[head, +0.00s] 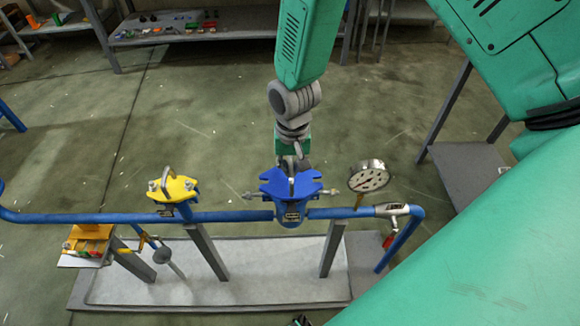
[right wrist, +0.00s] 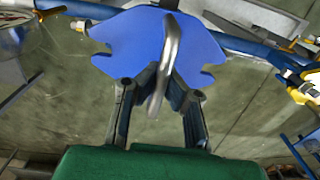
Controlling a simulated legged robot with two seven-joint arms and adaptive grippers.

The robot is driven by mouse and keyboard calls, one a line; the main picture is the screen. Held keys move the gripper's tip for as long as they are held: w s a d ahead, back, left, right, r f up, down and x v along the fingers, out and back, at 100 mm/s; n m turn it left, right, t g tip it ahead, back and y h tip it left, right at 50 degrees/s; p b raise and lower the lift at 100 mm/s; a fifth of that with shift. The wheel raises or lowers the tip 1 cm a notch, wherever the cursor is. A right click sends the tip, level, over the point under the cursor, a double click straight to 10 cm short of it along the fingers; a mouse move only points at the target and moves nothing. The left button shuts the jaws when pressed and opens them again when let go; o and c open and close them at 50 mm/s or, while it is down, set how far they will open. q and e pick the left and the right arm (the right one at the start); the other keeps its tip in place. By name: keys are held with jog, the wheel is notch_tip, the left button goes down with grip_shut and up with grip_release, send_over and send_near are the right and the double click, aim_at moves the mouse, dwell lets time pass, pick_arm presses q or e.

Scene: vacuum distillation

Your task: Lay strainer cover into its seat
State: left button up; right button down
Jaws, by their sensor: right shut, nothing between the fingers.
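The blue strainer cover (head: 290,184), a notched plate with a metal loop handle, lies on top of the blue strainer body (head: 290,212) in the pipe line. From above it looks about level; whether it is fully down in its seat cannot be told. My right gripper (head: 296,163) is at the far side of the cover. In the right wrist view the cover (right wrist: 160,45) is just ahead of the fingers (right wrist: 158,88), and its handle (right wrist: 166,65) overlaps the fingertips. The right gripper is shut with nothing held. My left gripper is not in view.
A blue pipe (head: 240,217) runs left and right from the strainer body. A pressure gauge (head: 368,176) stands close on the right, and a yellow cover (head: 173,189) on the left. A grey base plate (head: 270,290) lies below. Shelves (head: 200,30) stand at the back.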

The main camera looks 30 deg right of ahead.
aim_at(292, 166)
jog(key=shift+f+b, duration=0.3)
jog(key=shift+f, duration=0.4)
jog(key=c, duration=1.6)
grip_release()
jog(key=shift+c, duration=0.2)
jog(key=shift+r, duration=0.35)
notch_tip(292, 166, up, 11)
jog(key=shift+d+r, duration=0.1)
